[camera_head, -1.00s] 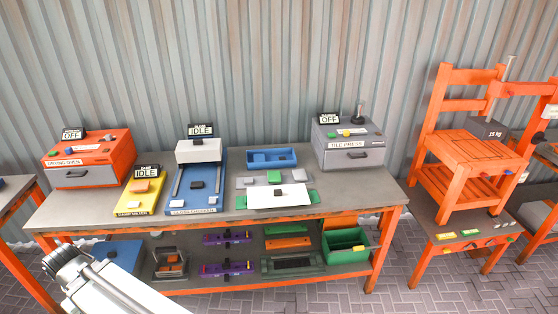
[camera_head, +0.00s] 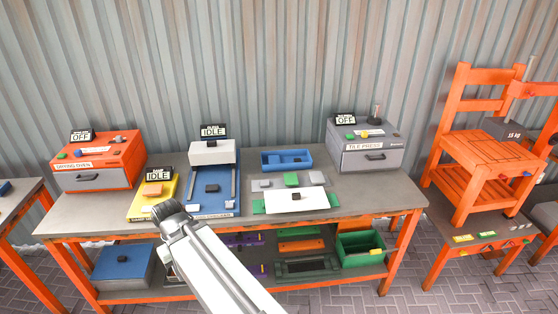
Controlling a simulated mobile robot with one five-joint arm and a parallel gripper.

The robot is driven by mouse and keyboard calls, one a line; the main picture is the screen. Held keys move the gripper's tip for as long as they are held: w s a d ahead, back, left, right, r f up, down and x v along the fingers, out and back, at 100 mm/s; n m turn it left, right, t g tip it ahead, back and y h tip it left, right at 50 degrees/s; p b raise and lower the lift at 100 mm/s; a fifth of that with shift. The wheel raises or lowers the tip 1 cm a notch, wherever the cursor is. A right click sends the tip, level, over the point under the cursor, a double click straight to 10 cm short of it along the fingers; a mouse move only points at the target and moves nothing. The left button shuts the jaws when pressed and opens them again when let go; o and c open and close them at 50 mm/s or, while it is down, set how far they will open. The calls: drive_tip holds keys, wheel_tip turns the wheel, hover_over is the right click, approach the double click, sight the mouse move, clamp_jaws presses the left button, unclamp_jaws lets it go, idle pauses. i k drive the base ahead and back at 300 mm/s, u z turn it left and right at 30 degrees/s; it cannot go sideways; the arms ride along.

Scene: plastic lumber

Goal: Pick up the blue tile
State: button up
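A blue tray (camera_head: 304,165) sits at the back of the workbench, left of the tile press; blue shapes show inside it, but I cannot tell whether one is a loose tile. A small blue piece (camera_head: 5,187) lies on a separate table at the far left edge; it may be a blue tile, too small to tell. My gripper (camera_head: 168,210) is at the end of my white arm, in front of the yellow and blue testers, apart from both blue things. I cannot make out its fingers or anything held.
The drying oven (camera_head: 95,163), yellow tester (camera_head: 141,205), blue tester (camera_head: 226,205) and tile press (camera_head: 365,148) stand on the bench (camera_head: 350,187). Grey tiles (camera_head: 262,184) and a green tile (camera_head: 291,179) lie behind a white plate (camera_head: 290,203).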

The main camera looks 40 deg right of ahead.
sight(273, 159)
drive_tip(key=i, duration=1.4)
drive_tip(key=u, duration=0.1)
